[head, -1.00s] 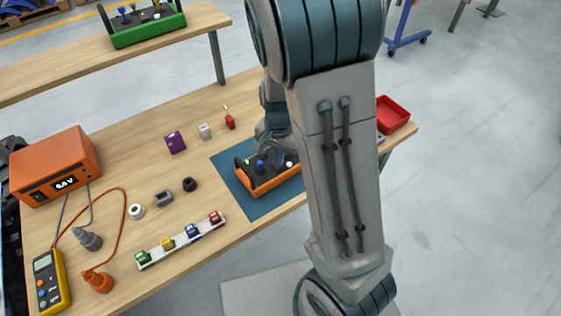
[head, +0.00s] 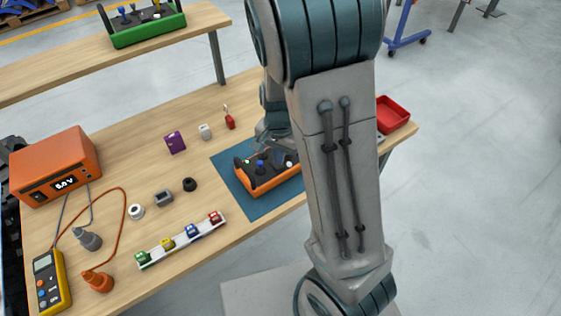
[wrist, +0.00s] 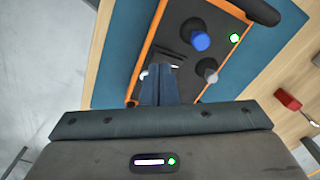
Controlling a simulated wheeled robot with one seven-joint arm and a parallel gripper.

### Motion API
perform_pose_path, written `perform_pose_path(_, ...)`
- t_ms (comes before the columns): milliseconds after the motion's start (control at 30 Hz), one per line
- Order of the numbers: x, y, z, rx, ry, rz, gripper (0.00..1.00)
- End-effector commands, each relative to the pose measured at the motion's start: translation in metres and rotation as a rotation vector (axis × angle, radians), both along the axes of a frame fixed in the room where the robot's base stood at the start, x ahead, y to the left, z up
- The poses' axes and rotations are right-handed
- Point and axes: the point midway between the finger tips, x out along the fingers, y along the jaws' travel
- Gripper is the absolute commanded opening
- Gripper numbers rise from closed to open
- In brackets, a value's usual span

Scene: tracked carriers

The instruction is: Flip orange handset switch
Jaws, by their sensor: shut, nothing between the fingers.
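The orange handset (head: 268,184) lies on a blue mat (head: 232,172) on the wooden table, with a dark top panel. In the wrist view the handset (wrist: 141,68) shows a blue knob (wrist: 200,41), a grey knob (wrist: 207,70), a lit green lamp (wrist: 234,38) and a small pale piece (wrist: 144,74) beside my fingertips. I cannot tell whether that piece is the switch or which way it is set. My gripper (wrist: 159,70) is shut and empty, with its fingertips over the panel. In the head view my arm hides part of the handset's right side.
A red bin (head: 392,114) stands at the table's right end. A red-handled piece (head: 229,121) and a purple box (head: 175,142) lie behind the handset. A rail of coloured blocks (head: 180,244) lies front left. An orange power supply (head: 54,165) stands at the left.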

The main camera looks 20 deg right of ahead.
Motion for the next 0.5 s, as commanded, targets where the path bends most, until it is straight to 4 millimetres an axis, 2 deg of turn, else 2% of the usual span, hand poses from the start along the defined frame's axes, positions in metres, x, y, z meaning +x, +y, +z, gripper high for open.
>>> perform_pose_path(500,0.0000,0.0000,-0.0066,0.000,0.000,0.000,0.00)
